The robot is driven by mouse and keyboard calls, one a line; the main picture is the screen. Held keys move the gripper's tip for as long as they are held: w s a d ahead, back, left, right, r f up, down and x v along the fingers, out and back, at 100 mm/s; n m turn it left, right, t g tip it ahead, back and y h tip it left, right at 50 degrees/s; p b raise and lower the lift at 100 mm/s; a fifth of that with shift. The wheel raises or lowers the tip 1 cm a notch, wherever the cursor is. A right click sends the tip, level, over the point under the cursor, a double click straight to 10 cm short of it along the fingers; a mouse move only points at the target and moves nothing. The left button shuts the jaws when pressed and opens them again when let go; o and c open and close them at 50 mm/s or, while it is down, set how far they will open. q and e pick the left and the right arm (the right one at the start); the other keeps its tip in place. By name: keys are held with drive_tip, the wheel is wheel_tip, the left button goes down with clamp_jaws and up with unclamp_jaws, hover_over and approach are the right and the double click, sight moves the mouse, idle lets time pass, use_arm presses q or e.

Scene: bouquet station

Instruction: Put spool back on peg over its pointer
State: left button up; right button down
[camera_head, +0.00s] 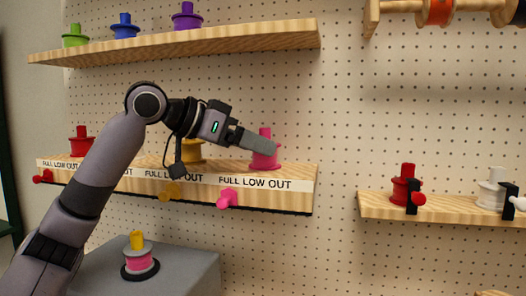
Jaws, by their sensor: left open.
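A pink spool (265,162) stands upright on the labelled middle shelf (305,180), with a pink upright part rising from its top. I cannot tell whether that part is a peg or belongs to the spool. A pink pointer (228,197) sticks out of the shelf front below and left of it, under the word FULL. My left gripper (262,146) is open, with its fingers at the upper part of the pink spool. Whether they touch it I cannot tell. The fingers hide part of its left side. My right gripper is not in view.
A grey box (190,268) below carries a pink-and-grey spool (139,262) with a yellow top. An upper shelf (250,40) overhangs; a right shelf (450,209) holds more spools.

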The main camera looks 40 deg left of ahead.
use_arm(q)
drive_tip(key=v, duration=0.8)
drive_tip(key=shift+s+b, duration=0.25)
drive_tip(key=shift+b, duration=0.2)
drive_tip(key=shift+a, duration=0.1)
